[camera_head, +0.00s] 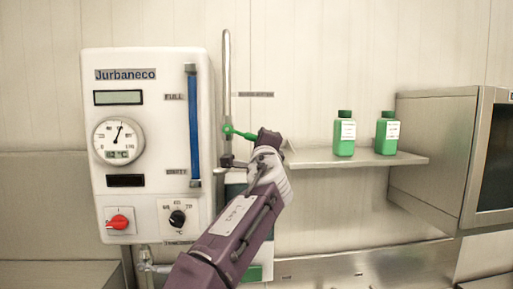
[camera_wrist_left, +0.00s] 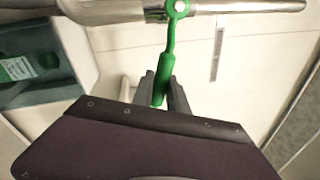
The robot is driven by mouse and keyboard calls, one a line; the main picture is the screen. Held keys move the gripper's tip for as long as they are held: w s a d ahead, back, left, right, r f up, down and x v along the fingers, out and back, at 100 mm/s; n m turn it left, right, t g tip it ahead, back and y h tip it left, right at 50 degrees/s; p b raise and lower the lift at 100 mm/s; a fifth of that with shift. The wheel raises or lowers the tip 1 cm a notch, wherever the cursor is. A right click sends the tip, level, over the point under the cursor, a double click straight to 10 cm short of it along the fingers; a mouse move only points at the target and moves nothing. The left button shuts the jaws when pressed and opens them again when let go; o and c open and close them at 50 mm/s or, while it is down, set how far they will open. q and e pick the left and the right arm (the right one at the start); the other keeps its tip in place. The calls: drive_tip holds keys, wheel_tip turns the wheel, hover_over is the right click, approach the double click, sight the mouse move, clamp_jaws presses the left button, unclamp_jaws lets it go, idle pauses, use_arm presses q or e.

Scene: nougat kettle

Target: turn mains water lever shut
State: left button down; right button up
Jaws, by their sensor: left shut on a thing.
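The green mains water lever (camera_head: 240,132) sits on a vertical steel pipe (camera_head: 227,80) to the right of the white kettle panel. It points right, roughly across the pipe, tilted slightly down toward its free end. In the left wrist view the lever (camera_wrist_left: 166,72) runs from its pivot on the pipe (camera_wrist_left: 110,12) down between the fingers. My left gripper (camera_head: 262,138) is shut on the lever's handle end, which also shows between the fingertips in the left wrist view (camera_wrist_left: 164,84). The gripper hides the lever's tip in the head view. My right gripper is not in view.
The white panel (camera_head: 150,75) carries a dial, a blue level tube and knobs. Two green bottles (camera_head: 344,135) (camera_head: 387,135) stand on a steel shelf (camera_head: 350,160) to the right. A steel box (camera_head: 435,135) is at the far right. A small label (camera_head: 253,94) is on the wall.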

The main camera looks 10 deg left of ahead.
use_arm(q)
drive_tip(key=n, duration=0.1)
drive_tip(key=r+n+p, duration=0.1)
drive_tip(key=r+n+y, duration=0.1)
drive_tip(key=shift+w+d+r, duration=0.1)
drive_tip(key=shift+d+r, duration=0.1)
drive_tip(key=shift+d, duration=0.05)
drive_tip(key=shift+r+n+p, duration=0.35)
drive_tip(key=shift+n+p, duration=0.1)
drive_tip(key=shift+n, duration=0.25)
drive_tip(key=shift+r, duration=0.1)
drive_tip(key=c, duration=1.6)
unclamp_jaws()
drive_tip(key=b+v, duration=0.6)
drive_tip(key=v, duration=0.3)
drive_tip(key=shift+w, duration=0.1)
